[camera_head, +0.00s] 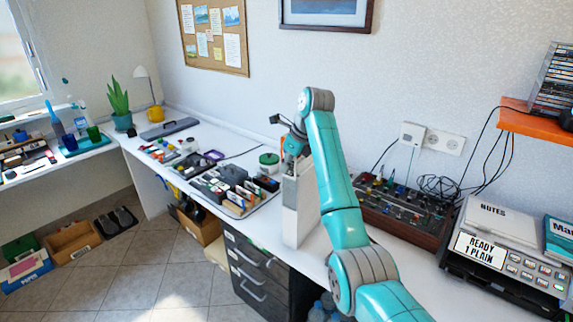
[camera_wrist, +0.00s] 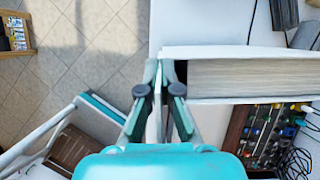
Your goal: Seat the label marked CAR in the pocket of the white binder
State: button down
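The white binder (camera_head: 297,205) stands upright at the front edge of the desk. In the wrist view its white cover (camera_wrist: 235,52) and its block of pages (camera_wrist: 255,78) show from above. My gripper (camera_head: 290,152) is at the top of the binder, at its left end. In the wrist view my fingers (camera_wrist: 161,85) are closed in on a thin, pale strip (camera_wrist: 156,118) seen edge-on, beside the binder's spine. It looks like the label, but no CAR marking shows. The pocket is hidden, so I cannot tell how far the strip is inside.
A tray of small coloured items (camera_head: 235,190) lies left of the binder. A knobbed console (camera_head: 400,212) stands to the right, and a machine reading READY 1 PLAIN (camera_head: 500,250) further right. Dark drawers (camera_head: 258,275) are below the desk.

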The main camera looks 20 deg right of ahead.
jog(key=shift+f, duration=0.2)
jog(key=c, duration=1.2)
grip_release()
jog(key=shift+f, duration=0.1)
jog(key=shift+c, duration=0.2)
notch_tip(320, 180, up, 10)
jog(key=shift+r, duration=0.1)
